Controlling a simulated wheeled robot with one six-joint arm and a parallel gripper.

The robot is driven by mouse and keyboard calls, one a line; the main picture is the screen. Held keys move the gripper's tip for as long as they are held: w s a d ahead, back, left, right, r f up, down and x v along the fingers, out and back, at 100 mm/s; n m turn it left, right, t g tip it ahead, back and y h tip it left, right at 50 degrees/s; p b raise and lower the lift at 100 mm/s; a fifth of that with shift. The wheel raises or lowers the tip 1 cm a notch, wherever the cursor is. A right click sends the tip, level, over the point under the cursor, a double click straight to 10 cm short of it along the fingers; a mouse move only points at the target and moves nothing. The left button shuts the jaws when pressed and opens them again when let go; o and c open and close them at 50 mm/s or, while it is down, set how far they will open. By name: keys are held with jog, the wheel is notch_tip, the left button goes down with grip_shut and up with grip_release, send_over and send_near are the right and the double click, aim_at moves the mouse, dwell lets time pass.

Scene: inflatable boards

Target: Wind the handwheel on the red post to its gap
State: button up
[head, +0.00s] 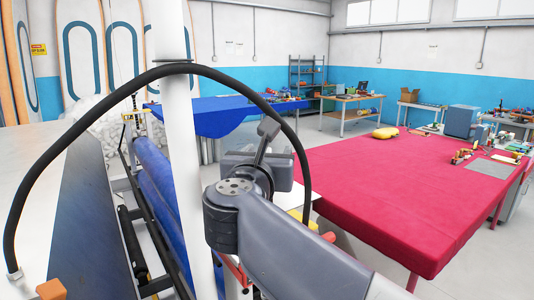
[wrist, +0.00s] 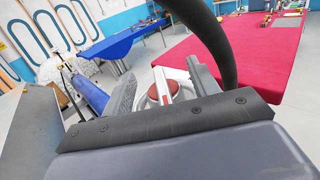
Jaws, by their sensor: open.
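A red round part with a pale rim (wrist: 153,93) shows between the fingers in the wrist view. It may be the handwheel or the top of the red post, but I cannot tell which. A pale bar stands in front of it. My gripper (wrist: 162,75) is open, with one grey finger to each side of the red part. I cannot tell whether either finger touches it. In the head view my own arm hides most of this spot. A small red piece (head: 238,271) shows low beside the arm. No gap mark can be made out.
A red-covered table (head: 400,185) fills the right. A blue roll (head: 160,190) lies on a frame at the left, beside a long dark-topped bench (head: 85,225). A blue-draped table (head: 215,115) stands behind. A black cable arches over the arm. Grey floor is open between the tables.

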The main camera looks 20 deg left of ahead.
jog(key=s+b, duration=0.3)
jog(key=s, duration=0.7)
jog(key=shift+s+d, duration=0.35)
jog(key=shift+d, duration=0.1)
